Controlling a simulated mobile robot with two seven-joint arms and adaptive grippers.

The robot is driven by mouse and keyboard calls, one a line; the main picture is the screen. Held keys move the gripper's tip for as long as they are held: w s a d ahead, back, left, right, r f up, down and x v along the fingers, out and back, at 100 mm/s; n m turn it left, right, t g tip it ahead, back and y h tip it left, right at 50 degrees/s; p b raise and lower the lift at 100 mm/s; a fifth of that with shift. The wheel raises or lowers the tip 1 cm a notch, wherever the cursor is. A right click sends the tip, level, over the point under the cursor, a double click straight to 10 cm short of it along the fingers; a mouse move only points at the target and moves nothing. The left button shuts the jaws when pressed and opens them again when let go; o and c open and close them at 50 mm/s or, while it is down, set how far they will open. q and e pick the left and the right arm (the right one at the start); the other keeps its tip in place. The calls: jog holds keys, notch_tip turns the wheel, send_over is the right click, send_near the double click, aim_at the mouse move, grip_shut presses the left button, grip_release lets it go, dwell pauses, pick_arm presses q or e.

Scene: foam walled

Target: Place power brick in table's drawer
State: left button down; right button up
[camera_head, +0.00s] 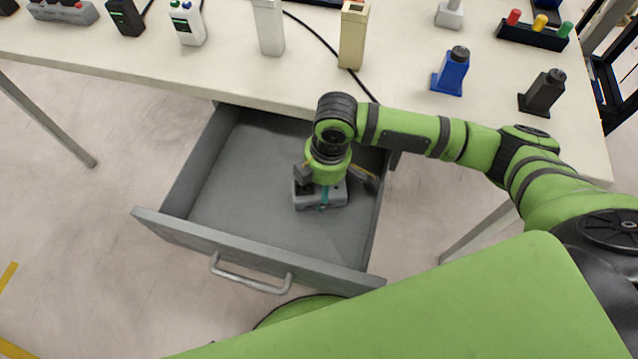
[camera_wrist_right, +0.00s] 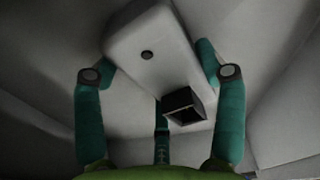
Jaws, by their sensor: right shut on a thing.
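The table's drawer (camera_head: 240,262) is pulled open below the tabletop, and its grey floor shows. My right gripper (camera_head: 322,190) reaches down into the drawer near its right side. It is shut on the power brick (camera_head: 334,197), a grey block. In the right wrist view the power brick (camera_wrist_right: 150,45) lies between the teal fingers of my right gripper (camera_wrist_right: 160,75), with a round hole and a dark square socket on its face. I cannot tell whether the brick touches the drawer floor. My left gripper is not in view.
The white table (camera_head: 330,90) above the drawer holds a beige block (camera_head: 353,35), a white block (camera_head: 268,28), a blue device (camera_head: 451,72), a black device (camera_head: 542,92) and a black cable. The drawer's left part is empty. The drawer handle (camera_head: 250,280) faces my body.

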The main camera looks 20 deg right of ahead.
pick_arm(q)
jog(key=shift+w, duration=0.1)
pick_arm(e)
jog(key=o, duration=1.3)
jog(key=shift+o, duration=0.2)
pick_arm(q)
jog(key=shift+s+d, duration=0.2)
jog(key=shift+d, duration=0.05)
pick_arm(e)
jog(key=shift+r, duration=0.1)
jog(key=r, duration=0.2)
jog(key=r+p, duration=0.1)
jog(key=r, duration=0.1)
jog(key=shift+d+r, duration=0.1)
jog(key=shift+d, duration=0.15)
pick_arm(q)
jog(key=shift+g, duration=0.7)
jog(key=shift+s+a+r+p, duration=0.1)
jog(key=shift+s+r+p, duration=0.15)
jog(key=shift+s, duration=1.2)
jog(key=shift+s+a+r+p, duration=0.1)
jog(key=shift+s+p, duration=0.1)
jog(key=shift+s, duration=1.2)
pick_arm(e)
notch_tip(320, 180, up, 8)
jog(key=shift+s+d, duration=0.15)
jog(key=shift+d, duration=0.3)
